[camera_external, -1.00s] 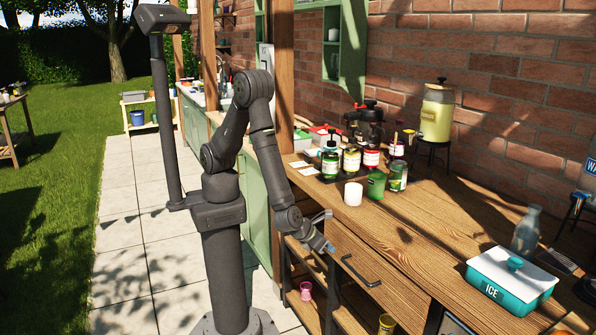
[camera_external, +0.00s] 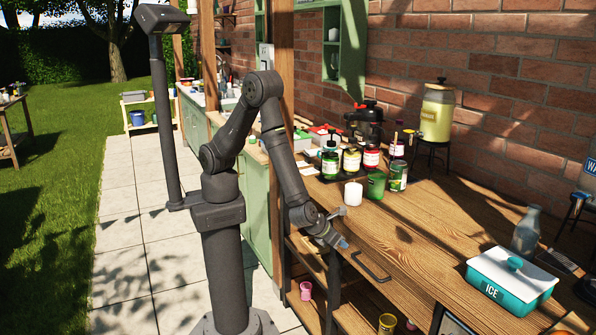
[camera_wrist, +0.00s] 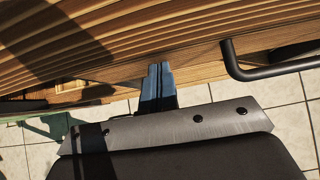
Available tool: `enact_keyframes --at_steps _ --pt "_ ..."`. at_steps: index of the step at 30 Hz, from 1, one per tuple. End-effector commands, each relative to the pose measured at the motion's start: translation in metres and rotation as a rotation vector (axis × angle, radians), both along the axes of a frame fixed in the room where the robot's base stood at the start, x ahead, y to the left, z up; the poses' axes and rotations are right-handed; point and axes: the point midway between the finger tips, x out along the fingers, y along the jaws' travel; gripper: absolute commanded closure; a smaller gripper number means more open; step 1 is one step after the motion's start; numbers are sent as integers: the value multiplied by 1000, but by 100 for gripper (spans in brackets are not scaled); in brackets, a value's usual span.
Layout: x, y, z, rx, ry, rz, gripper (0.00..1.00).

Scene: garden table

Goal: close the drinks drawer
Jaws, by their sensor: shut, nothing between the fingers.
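The drinks drawer (camera_external: 388,293) is a wooden front under the tabletop with a dark bar handle (camera_external: 371,267). Its front now sits close to the table's front edge; whether it is fully flush I cannot tell. My gripper (camera_external: 343,244) is shut and empty, with its blue fingertips at the drawer front, left of the handle. In the wrist view the shut fingers (camera_wrist: 158,72) point at the wood and appear to touch or nearly touch it. The handle also shows there to the right (camera_wrist: 270,70), apart from the fingers. The drawer's inside is hidden.
The tabletop (camera_external: 430,215) holds a white cup (camera_external: 353,193), green jars (camera_external: 376,185), bottles, and an ice box (camera_external: 511,280). A yellow cup (camera_external: 387,323) and a pink cup (camera_external: 306,290) stand on shelves below. Paving (camera_external: 150,250) left of my arm is clear.

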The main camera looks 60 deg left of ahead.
Motion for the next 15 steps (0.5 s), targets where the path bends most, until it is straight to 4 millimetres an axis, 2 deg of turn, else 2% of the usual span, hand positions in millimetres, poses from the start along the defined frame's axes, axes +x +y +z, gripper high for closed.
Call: enact_keyframes --at_steps 1,9,12,15 --pt "6 1 1 1 -6 5 100" --pt "7 0 2 1 -10 7 100" --pt "2 0 2 1 -11 5 100" --pt "-11 0 2 0 -9 3 100"
